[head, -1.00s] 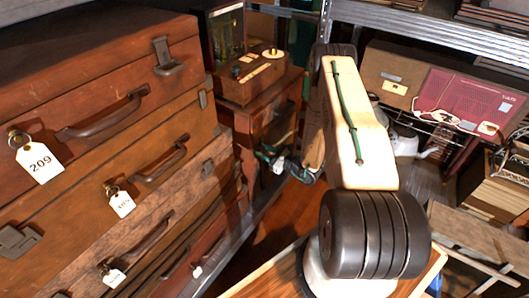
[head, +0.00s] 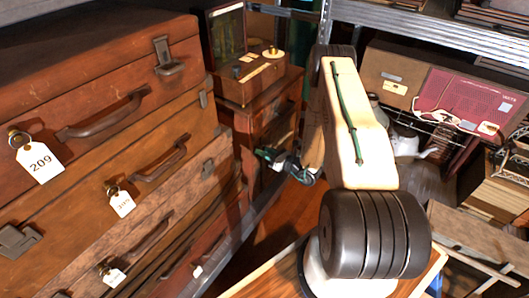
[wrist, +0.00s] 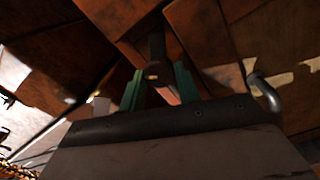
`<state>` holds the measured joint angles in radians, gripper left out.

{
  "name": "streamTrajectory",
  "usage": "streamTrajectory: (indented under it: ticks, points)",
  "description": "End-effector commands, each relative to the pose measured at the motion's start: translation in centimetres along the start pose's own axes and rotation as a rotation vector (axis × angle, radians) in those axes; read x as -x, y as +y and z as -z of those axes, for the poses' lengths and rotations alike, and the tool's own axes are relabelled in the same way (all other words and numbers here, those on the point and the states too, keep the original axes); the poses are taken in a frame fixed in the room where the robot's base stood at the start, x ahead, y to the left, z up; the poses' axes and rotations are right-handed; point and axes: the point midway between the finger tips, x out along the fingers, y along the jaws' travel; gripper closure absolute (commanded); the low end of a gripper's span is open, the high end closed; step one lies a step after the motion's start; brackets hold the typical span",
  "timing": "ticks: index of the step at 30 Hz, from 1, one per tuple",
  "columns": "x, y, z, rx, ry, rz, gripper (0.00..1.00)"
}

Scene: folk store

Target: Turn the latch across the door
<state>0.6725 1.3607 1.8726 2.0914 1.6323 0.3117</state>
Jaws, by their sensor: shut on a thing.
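A small brown wooden cabinet (head: 256,122) stands behind the stack of cases in the head view. My gripper (head: 272,157) reaches to its front, low at the right side. In the wrist view my gripper (wrist: 158,84) has its two green fingers on either side of a dark latch (wrist: 156,62), and is shut on it. The latch stands against brown wooden panels (wrist: 110,18). The latch is not distinguishable in the head view, and its exact turn relative to the door edge is hard to tell in the dark wrist view.
Stacked brown cases with tags (head: 110,130) fill the left, close to my arm's reach. A wooden box device (head: 250,75) sits on the cabinet. A narrow floor gap lies between.

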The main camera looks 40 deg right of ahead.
Motion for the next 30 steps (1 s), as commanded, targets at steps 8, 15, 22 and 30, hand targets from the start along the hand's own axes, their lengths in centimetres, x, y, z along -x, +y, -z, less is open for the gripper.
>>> streamTrajectory:
  ticks: [8, 15, 22, 30]
  points:
    - [0.01, 0.11, 0.02, -0.263, -0.009, 0.0, 0.91]
    - [0.01, 0.17, 0.02, -0.491, -0.015, 0.001, 0.91]
    - [0.01, 0.2, 0.02, -0.7, -0.022, 0.003, 0.91]
    - [0.01, 0.23, 0.0, -0.894, -0.028, 0.005, 0.91]
